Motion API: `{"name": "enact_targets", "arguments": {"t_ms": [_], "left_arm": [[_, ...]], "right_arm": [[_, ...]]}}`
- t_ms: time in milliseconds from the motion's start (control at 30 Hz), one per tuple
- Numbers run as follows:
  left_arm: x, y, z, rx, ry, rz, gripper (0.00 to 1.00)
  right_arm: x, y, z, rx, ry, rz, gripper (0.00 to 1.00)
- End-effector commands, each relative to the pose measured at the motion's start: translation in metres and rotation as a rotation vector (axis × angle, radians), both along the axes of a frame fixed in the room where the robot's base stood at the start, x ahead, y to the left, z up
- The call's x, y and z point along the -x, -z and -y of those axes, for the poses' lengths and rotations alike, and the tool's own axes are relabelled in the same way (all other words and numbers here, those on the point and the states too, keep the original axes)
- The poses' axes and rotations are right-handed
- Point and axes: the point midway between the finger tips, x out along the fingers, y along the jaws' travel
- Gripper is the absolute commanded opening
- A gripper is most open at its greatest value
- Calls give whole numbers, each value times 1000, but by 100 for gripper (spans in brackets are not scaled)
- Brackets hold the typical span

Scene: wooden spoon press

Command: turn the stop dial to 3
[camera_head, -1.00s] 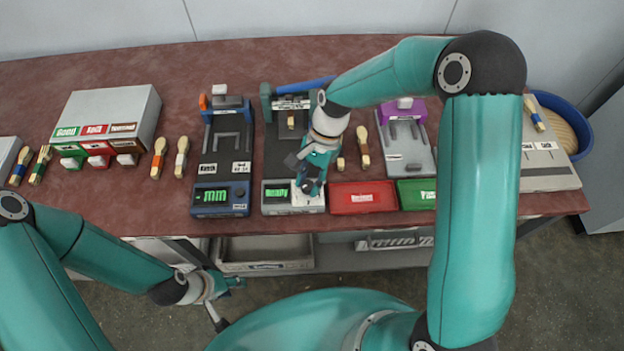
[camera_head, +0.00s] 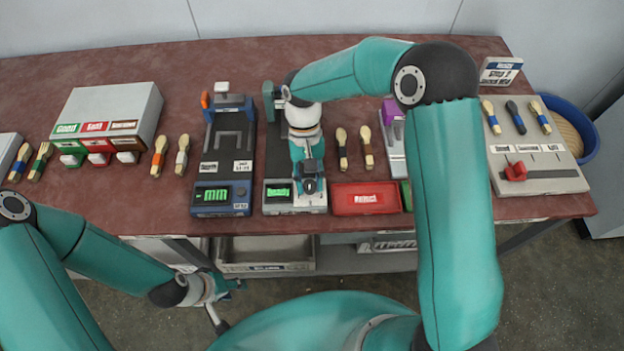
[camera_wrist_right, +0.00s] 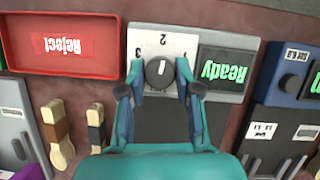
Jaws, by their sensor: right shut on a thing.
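The stop dial (camera_wrist_right: 158,73) is a dark round knob with a white pointer line, set on a pale plate (camera_wrist_right: 178,45) marked with numbers including 2 and 3. In the right wrist view the line points roughly toward the 2, with the 3 to its left. My right gripper (camera_wrist_right: 160,77) has its two fingers on either side of the knob, shut on it. In the head view my right gripper (camera_head: 311,187) is over the plate (camera_head: 312,203) and hides the knob. My left gripper (camera_head: 222,303) hangs in front of the table, away from the dial; its jaws are unclear.
A green "Ready" display (camera_head: 279,193) is beside the dial plate. A red Reject tray (camera_head: 366,199) is on the other side. A blue-fronted station (camera_head: 222,199) stands to the left. Several brush-like spoons lie on the table; a grey board with a red slider (camera_head: 516,171) is at right.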

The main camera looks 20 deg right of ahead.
Motion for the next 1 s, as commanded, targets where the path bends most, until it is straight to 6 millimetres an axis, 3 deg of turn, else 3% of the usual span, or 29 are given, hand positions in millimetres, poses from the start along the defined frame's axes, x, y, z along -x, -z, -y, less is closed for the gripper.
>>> {"name": "enact_targets", "arguments": {"t_ms": [1000], "left_arm": [[0,24,0,0,0,0,40]], "right_arm": [[7,4,-4,-3,-950,-18,0]]}}
